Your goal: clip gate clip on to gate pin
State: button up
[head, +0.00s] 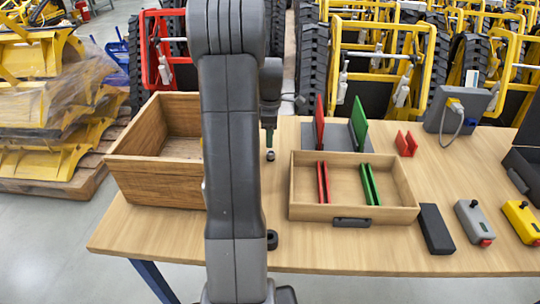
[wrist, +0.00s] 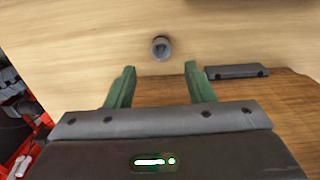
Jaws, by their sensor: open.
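My gripper (wrist: 160,70) has two green fingers spread apart, with nothing between them. In the head view it (head: 270,137) hangs just right of my arm, partly hidden by it. A small grey round piece (wrist: 160,48), hollow-looking at its end, sits on pale wood just beyond the gap between the fingertips. A small dark round piece (head: 270,155) shows below the fingers in the head view and may be the same one. I cannot tell for sure which piece is the gate clip or the gate pin.
A wooden box (head: 152,170) stands at left, partly behind my arm. A wooden tray (head: 300,210) holds red and green pieces. A small red bracket (head: 406,143), grey device (head: 460,112), black block (head: 436,228) and grey controller (head: 473,221) lie to the right. The table's front left is clear.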

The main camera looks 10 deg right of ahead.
notch_tip(320, 180, down, 2)
jog(key=shift+s+f, duration=0.1)
notch_tip(320, 180, down, 4)
jog(key=shift+a+f, duration=0.1)
jog(key=shift+f, duration=0.1)
jog(key=c, duration=1)
